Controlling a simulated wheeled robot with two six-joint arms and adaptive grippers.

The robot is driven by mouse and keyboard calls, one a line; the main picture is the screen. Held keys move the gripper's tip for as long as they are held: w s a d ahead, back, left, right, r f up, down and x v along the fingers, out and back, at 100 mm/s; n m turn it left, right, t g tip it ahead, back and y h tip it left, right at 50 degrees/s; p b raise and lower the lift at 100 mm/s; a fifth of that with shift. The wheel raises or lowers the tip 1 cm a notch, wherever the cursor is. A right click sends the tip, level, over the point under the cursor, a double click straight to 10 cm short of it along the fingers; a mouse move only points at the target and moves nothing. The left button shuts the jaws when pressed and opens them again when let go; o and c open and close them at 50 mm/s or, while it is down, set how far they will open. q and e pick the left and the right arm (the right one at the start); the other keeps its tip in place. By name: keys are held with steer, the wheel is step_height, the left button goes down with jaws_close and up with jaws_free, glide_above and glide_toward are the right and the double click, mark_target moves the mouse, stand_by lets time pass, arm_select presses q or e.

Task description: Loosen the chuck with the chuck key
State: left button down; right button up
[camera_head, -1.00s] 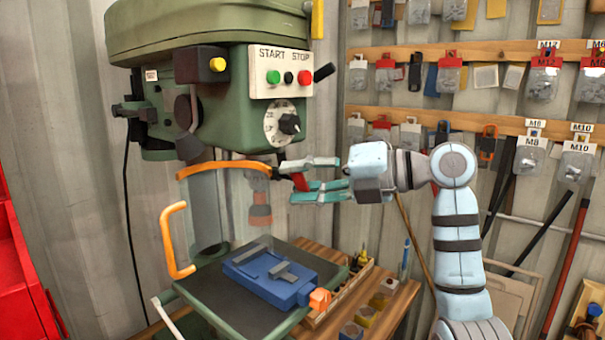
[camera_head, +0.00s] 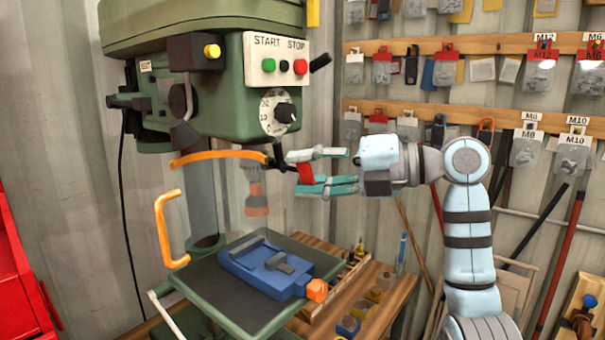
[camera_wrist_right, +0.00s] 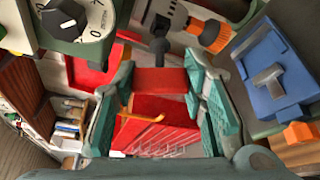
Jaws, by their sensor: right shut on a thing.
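My right gripper (camera_head: 322,172) is shut on the chuck key, gripping its red handle (camera_head: 306,173). The dark shaft of the key points left toward the drill press. In the right wrist view the red handle (camera_wrist_right: 160,79) lies between the fingertips, with the dark shaft (camera_wrist_right: 158,50) pointing up to the chuck. The grey chuck (camera_head: 253,184) hangs below the drill head, with an orange piece (camera_head: 257,211) at its lower end. It also shows in the wrist view (camera_wrist_right: 168,14). I cannot tell whether the key tip touches the chuck. My left gripper is not in view.
A clear guard with an orange rim (camera_head: 212,157) stands around the chuck's left side. A blue vise (camera_head: 262,268) sits on the drill table (camera_head: 205,290) below. The drill head (camera_head: 190,70) overhangs. A pegboard-like wall with hanging packets (camera_head: 440,68) is behind my right arm.

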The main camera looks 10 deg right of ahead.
steer(key=shift+s+d, duration=0.35)
steer(key=shift+s, duration=0.1)
steer(key=s+d+b, duration=0.3)
steer(key=s+d, duration=0.1)
steer(key=s, duration=0.1)
steer(key=shift+s+d, duration=0.2)
